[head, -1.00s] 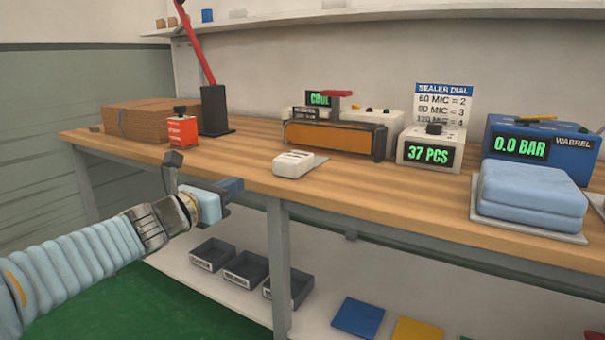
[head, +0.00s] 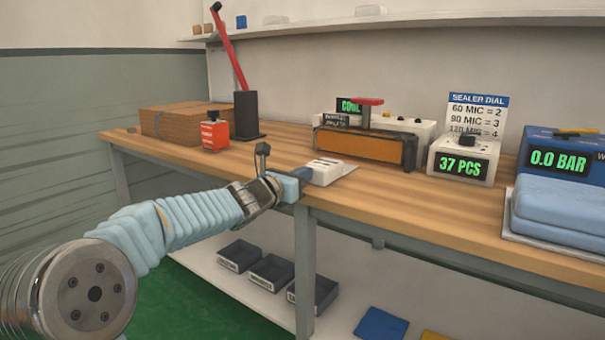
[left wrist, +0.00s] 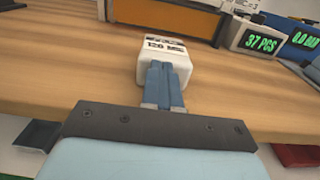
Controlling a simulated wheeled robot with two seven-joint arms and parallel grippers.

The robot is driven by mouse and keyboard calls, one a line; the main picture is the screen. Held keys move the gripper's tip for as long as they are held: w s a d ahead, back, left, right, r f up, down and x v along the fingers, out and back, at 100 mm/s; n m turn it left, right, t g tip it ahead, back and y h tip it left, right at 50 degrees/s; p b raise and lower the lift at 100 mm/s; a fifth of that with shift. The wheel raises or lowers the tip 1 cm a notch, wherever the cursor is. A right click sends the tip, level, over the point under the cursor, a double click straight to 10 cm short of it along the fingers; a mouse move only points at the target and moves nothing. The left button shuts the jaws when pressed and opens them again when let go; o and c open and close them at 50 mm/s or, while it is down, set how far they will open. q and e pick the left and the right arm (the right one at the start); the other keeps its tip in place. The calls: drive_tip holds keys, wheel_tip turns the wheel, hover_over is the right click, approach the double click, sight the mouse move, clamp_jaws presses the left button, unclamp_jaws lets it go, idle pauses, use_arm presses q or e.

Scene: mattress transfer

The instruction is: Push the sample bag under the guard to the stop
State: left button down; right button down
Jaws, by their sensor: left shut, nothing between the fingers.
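The sample bag is probably the small white block (head: 323,171) near the bench's front edge, on a thin pale sheet. It shows lettering reading about "120 MIC" in the left wrist view (left wrist: 166,46). The guard appears to be the dark-framed orange panel (head: 358,146) on the sealer, behind the bag. I cannot make out the stop. My left gripper (head: 304,174) is shut and empty at the bench edge, pointing at the near side of the bag. Its blue fingers (left wrist: 160,66) overlap the bag's lower part in the wrist view; I cannot tell if they touch it. My right gripper is not in view.
The wooden bench (head: 440,205) is bare around the bag. A counter reading 37 PCS (head: 463,160) and a blue gauge box (head: 560,152) stand to the right, with a light blue stack (head: 560,210). An orange-red box (head: 214,135) and brown stack (head: 175,122) stand left.

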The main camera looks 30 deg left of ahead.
sight(310, 185)
use_arm(q)
drive_tip(key=shift+w, duration=0.15)
drive_tip(key=w, duration=0.3)
drive_tip(key=shift+d+f+b, duration=0.1)
drive_tip(key=shift+d+b, duration=0.05)
drive_tip(key=shift+b, duration=0.25)
drive_tip(key=shift+w, duration=0.25)
